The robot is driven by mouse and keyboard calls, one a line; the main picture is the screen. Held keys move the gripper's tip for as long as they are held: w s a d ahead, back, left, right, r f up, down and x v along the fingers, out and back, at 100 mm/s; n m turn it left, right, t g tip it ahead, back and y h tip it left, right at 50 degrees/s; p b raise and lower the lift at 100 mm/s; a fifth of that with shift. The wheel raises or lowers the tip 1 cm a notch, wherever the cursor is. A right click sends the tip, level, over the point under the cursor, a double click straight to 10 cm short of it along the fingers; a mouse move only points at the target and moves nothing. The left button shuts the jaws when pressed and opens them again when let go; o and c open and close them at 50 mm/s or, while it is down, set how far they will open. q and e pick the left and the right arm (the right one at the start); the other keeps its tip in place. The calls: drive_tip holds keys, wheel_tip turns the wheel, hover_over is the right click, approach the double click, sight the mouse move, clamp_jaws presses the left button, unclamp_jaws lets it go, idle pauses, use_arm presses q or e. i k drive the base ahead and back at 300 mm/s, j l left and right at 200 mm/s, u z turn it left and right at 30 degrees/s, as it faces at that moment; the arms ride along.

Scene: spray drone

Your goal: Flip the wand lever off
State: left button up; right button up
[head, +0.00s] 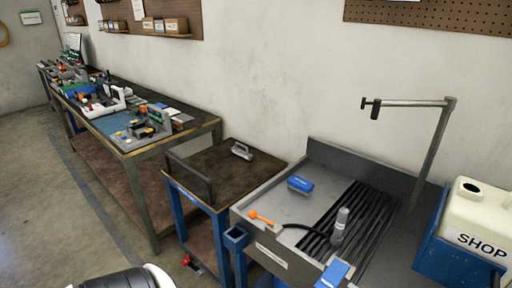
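A grey metal wash basin (262,202) with a black slatted grate stands at the right. An orange piece (262,218) lies at its left side, with a black hose (298,227) running from near it toward the grate. This may be the wand or its lever; it is too small to tell which, or how it is set. A grey upright post with a horizontal arm (415,103) rises at the basin's back right, with a small dark fitting at the arm's left end. Neither of my grippers is in view.
A grey cylinder (341,224) stands on the grate, and a blue block (300,184) lies behind it. A cream SHOP tank (480,215) sits at the far right. A dark-topped cart (215,168) and a cluttered workbench (199,121) stand left. Floor is open at lower left.

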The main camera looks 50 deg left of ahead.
sight(252, 214)
drive_tip(key=u, duration=1.6)
drive_tip(key=j+z, duration=0.15)
drive_tip(key=z, duration=0.2)
drive_tip(key=j+z, duration=0.2)
drive_tip(key=z, duration=0.2)
drive_tip(key=j+z, duration=0.2)
drive_tip(key=z, duration=0.15)
